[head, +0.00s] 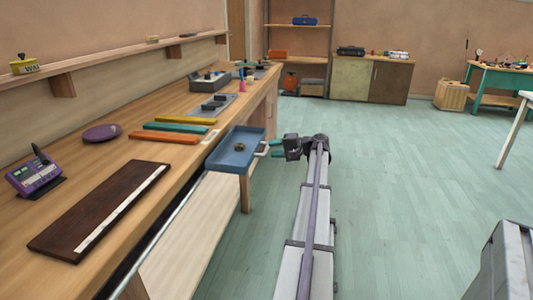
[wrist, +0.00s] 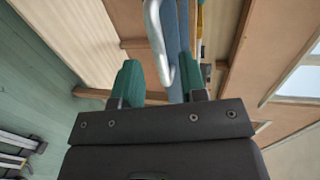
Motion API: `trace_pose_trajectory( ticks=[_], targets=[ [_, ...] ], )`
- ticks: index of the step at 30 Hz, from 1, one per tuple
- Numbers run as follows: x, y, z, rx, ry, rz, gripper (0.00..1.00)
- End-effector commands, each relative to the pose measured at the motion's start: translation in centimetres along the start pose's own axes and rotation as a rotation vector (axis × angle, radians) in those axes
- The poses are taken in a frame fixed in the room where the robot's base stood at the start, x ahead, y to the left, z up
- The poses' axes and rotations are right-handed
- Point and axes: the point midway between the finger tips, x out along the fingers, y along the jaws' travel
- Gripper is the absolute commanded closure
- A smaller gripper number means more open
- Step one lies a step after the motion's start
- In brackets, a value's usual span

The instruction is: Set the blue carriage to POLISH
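The blue carriage (head: 232,161) is a shallow blue tray at the bench's front edge in the head view, with a small round dark-gold item inside. A pale handle (head: 263,150) sticks out from its right side. My gripper (head: 274,148) is at this handle, with its teal fingers pointing left toward the carriage. In the wrist view the fingers of my gripper (wrist: 158,77) are apart. The silver handle (wrist: 154,30) shows between them, with visible gaps; contact cannot be told. A blue strip of the carriage (wrist: 176,40) shows behind it. No POLISH marking is readable.
A rail (head: 180,216) runs along the front of the wooden bench (head: 60,200). The bench holds a dark board (head: 100,208), a purple device (head: 36,178), a purple disc (head: 102,132) and coloured bars (head: 163,137). The floor (head: 420,160) to the right is mostly clear.

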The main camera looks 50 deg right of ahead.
Motion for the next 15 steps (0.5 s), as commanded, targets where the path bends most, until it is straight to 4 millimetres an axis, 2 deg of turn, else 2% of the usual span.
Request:
trace_pose_trajectory(
  ticks=[3,6,14,15],
  targets=[
    [2.3,0.2,0.0,0.0,-0.001,0.0,0.61],
    [3.3,0.1,0.0,0.0,-0.001,0.001,0.61],
    [3.6,0.0,0.0,0.0,0.0,0.001,0.61],
    [3.6,0.0,0.0,0.0,0.0,0.001,0.64]
  ],
)
